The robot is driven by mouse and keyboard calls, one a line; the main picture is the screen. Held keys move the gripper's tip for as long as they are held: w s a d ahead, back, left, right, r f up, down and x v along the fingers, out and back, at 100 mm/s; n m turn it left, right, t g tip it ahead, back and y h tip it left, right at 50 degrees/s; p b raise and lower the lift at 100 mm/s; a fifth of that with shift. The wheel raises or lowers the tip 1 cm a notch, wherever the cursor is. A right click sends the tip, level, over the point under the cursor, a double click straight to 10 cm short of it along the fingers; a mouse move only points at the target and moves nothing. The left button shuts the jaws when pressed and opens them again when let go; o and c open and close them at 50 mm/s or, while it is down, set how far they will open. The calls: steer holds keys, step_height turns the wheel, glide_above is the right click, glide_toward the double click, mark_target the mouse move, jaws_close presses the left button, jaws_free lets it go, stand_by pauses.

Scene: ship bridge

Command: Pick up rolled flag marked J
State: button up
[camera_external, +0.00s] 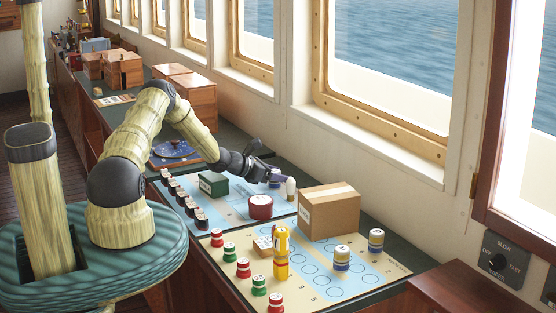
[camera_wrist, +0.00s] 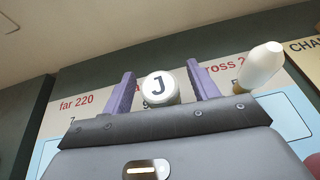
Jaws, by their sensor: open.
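The rolled flag marked J (camera_wrist: 160,87) shows its round white end with a dark J in the wrist view. It lies between the two purple fingers of my gripper (camera_wrist: 158,82), with a gap visible on each side. My gripper is open. In the external view my gripper (camera_external: 272,172) is low over the far edge of the blue chart board, by the window wall.
A white peg-like object (camera_wrist: 261,67) stands close to the right finger; it also shows in the external view (camera_external: 291,189). A cardboard box (camera_external: 328,210), a dark red round tin (camera_external: 261,207) and a green box (camera_external: 213,184) stand nearby. Several striped rolls and a yellow object (camera_external: 281,252) stand nearer the camera.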

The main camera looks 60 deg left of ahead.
steer(key=shift+w+f, duration=0.2)
steer(key=shift+w, duration=0.3)
steer(key=c, duration=1.1)
